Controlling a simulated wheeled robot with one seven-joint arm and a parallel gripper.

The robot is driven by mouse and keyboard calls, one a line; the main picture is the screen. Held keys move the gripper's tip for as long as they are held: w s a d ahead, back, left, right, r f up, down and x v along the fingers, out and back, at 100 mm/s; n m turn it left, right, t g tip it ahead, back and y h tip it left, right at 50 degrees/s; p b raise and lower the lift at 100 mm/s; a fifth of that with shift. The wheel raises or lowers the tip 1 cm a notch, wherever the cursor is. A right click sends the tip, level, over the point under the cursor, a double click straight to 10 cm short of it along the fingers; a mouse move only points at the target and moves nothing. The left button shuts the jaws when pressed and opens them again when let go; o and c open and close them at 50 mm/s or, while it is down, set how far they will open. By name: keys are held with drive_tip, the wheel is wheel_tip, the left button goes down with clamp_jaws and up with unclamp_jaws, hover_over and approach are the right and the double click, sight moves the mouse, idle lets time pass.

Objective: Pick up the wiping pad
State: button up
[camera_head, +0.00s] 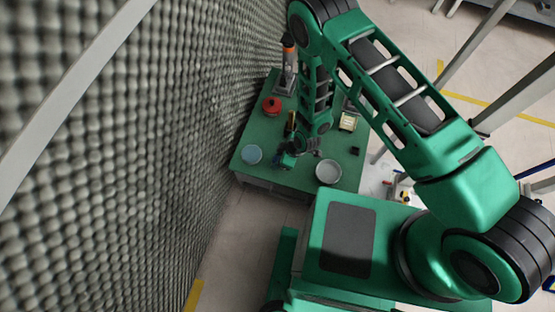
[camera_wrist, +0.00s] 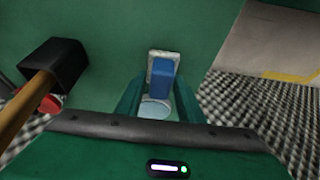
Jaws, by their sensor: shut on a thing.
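The wiping pad (camera_wrist: 162,68), a blue block with a pale grey-white layer along its edge, is between the two fingers of my gripper (camera_wrist: 158,100) in the wrist view. The fingers are shut on it. In the head view my gripper (camera_head: 288,160) is low over the front of the green table (camera_head: 295,182), between the blue dish and the pale bowl. The pad is too small and too covered there to make out clearly. I cannot tell whether it touches the table.
A blue dish (camera_head: 252,154) is left of my gripper and a pale bowl (camera_head: 328,172) right. A mallet (camera_wrist: 52,66) lies close by in the wrist view. A red round thing (camera_head: 271,106), a cream box (camera_head: 348,121) and a small black block (camera_head: 355,150) stand around. A foam wall (camera_head: 190,90) borders the left.

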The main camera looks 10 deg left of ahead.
sight(275, 158)
drive_tip(key=r, duration=0.2)
drive_tip(key=s+r, duration=0.1)
drive_tip(key=r, duration=0.1)
drive_tip(key=shift+s+a, duration=0.1)
drive_tip(key=shift+a, duration=0.3)
drive_tip(key=s+a+r, duration=0.5)
drive_tip(key=s+r, duration=0.1)
drive_tip(key=s, duration=0.3)
drive_tip(key=shift+w, duration=0.1)
